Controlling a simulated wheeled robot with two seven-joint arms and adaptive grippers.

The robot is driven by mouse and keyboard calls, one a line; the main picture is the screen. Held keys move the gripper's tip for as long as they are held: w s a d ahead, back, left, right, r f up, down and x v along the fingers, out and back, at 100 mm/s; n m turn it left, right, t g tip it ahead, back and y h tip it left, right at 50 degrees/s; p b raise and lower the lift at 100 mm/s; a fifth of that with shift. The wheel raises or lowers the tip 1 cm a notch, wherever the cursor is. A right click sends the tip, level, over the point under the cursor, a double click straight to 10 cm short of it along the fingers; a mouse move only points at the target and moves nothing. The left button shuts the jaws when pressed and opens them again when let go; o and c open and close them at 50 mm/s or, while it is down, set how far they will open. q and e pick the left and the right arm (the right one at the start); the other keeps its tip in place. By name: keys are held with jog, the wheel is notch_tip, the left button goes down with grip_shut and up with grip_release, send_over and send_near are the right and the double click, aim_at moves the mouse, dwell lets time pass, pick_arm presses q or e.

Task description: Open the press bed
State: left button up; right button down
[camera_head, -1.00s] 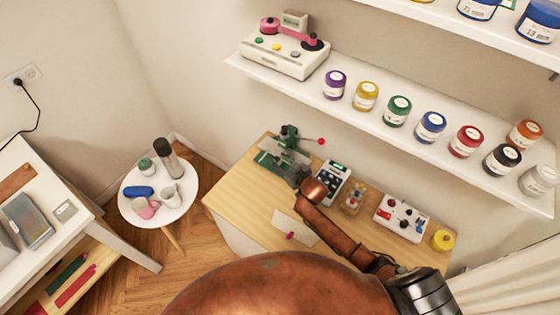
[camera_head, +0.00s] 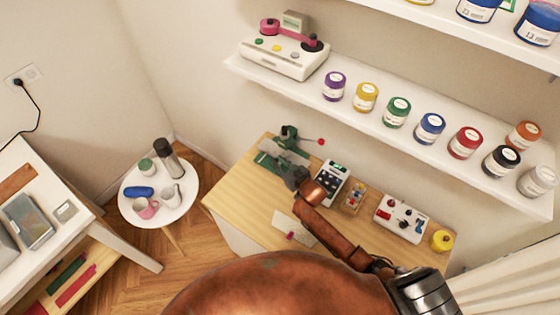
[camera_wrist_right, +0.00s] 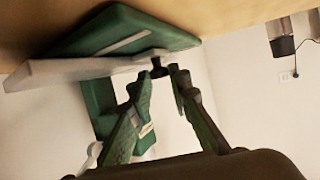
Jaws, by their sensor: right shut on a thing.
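The green press (camera_head: 290,134) stands at the back left of the wooden table, with a red-tipped lever reaching right. In the right wrist view its green body (camera_wrist_right: 120,32) and a pale flat plate (camera_wrist_right: 75,70), seemingly the bed, show at a tilt. My right gripper (camera_wrist_right: 162,72) is shut on a small dark knob (camera_wrist_right: 158,64) at the plate's end. In the head view my right gripper (camera_head: 284,164) is at the press's front, partly hidden by my wrist. How far the bed is open cannot be told. My left gripper is out of view.
A keypad device (camera_head: 331,183), a small rack (camera_head: 353,198), a white control box (camera_head: 401,218) and a yellow roll (camera_head: 442,240) stand right of the press. A shelf (camera_head: 300,84) with jars hangs above. A white card (camera_head: 296,228) lies near the table's front.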

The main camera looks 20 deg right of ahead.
jog(key=s+a+p, duration=0.1)
jog(key=a, duration=0.1)
jog(key=s+a, duration=0.2)
jog(key=shift+s+r+p, duration=0.1)
jog(key=shift+p, duration=0.3)
jog(key=shift+s+a, duration=0.2)
jog(key=shift+a, duration=0.05)
jog(key=c, duration=1.8)
grip_release()
jog(key=shift+c, duration=0.2)
jog(key=v, duration=1.2)
